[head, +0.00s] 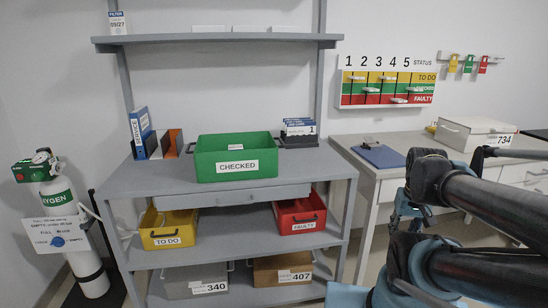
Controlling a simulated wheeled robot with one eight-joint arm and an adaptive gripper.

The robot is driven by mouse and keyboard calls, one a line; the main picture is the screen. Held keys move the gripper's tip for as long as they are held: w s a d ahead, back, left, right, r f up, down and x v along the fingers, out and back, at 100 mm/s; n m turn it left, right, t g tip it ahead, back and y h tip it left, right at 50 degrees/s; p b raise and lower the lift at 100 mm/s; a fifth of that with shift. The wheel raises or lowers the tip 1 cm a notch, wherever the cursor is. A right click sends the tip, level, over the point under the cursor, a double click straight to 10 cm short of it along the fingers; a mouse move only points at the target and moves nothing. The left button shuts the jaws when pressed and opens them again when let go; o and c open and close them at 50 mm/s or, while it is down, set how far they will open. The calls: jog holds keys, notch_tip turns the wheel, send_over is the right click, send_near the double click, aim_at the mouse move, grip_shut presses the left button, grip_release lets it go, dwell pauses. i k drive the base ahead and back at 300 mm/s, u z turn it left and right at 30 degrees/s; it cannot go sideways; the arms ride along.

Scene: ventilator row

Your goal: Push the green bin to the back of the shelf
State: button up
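The green bin (236,160), labelled CHECKED, stands upright on the top worktop of the grey shelf unit (125,185). Its labelled front is near the worktop's front edge, and worktop shows on both sides of it. A small white label shows at its back inner wall. The space behind it is mostly hidden by the bin itself. My arm's dark links and teal joints fill the right side of the head view, apart from the bin. I cannot make out my gripper's fingers in this view.
A blue binder (141,131) and an orange-brown file holder (166,144) stand left of the bin. A dark holder with blue-white cards (299,131) is at its right. Yellow (168,229) and red (300,215) bins sit below. A side table (365,178) stands right.

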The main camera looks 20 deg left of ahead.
aim_at(213, 162)
jog(key=z, duration=0.55)
jog(key=k, duration=1.25)
jog(key=u, duration=1.4)
jog(key=i, duration=1.05)
jog(key=u, duration=0.1)
